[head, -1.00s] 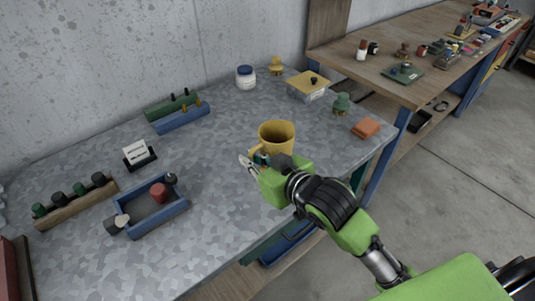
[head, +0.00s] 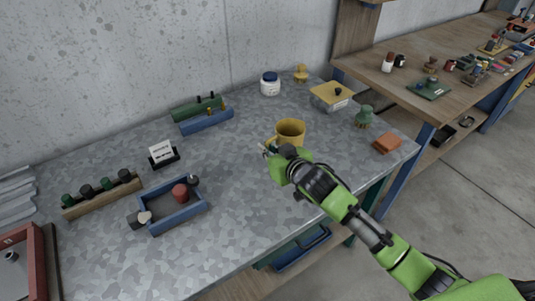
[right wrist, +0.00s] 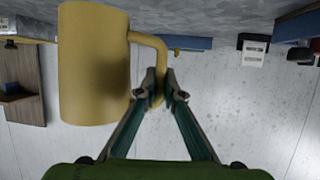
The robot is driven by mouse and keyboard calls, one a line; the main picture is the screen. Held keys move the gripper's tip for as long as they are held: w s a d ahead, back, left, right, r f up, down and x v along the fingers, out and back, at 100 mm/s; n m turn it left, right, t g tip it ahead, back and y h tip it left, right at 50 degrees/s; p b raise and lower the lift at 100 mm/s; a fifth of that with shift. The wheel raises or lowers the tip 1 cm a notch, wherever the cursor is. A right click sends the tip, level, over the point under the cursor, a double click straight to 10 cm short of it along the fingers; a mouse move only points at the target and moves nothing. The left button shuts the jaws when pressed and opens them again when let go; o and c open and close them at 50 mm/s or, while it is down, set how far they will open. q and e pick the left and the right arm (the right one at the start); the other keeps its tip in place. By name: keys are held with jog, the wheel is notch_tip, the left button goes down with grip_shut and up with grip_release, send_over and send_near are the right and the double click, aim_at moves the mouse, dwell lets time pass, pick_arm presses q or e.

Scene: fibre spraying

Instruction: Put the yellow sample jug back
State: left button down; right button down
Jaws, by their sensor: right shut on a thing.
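The yellow sample jug (head: 290,131) is at the right part of the grey metal table (head: 240,235), upright, with its handle to the left. My right gripper (head: 268,152) comes in from the lower right, in front of the jug. In the right wrist view, its two fingers (right wrist: 160,88) are closed on the handle of the jug (right wrist: 93,65), whose body is beside the fingers. I cannot tell whether the jug's base touches the table. My left gripper is not in view.
A yellow-lidded box (head: 330,97), a green knobbed piece (head: 364,116) and an orange block (head: 387,143) stand right of the jug. A white jar (head: 270,84) is behind. A blue tray (head: 172,205) is at left. The table's front middle is clear.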

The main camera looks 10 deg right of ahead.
jog(key=f, duration=0.1)
jog(key=w+f+p, duration=0.1)
jog(key=f, duration=0.1)
jog(key=w+f, duration=0.1)
jog(key=shift+d+f, duration=0.15)
jog(key=shift+d, duration=0.1)
jog(key=shift+f, duration=0.5)
jog(key=shift+s+f, duration=0.1)
jog(key=c, duration=2.2)
grip_release()
jog(key=shift+o, duration=0.2)
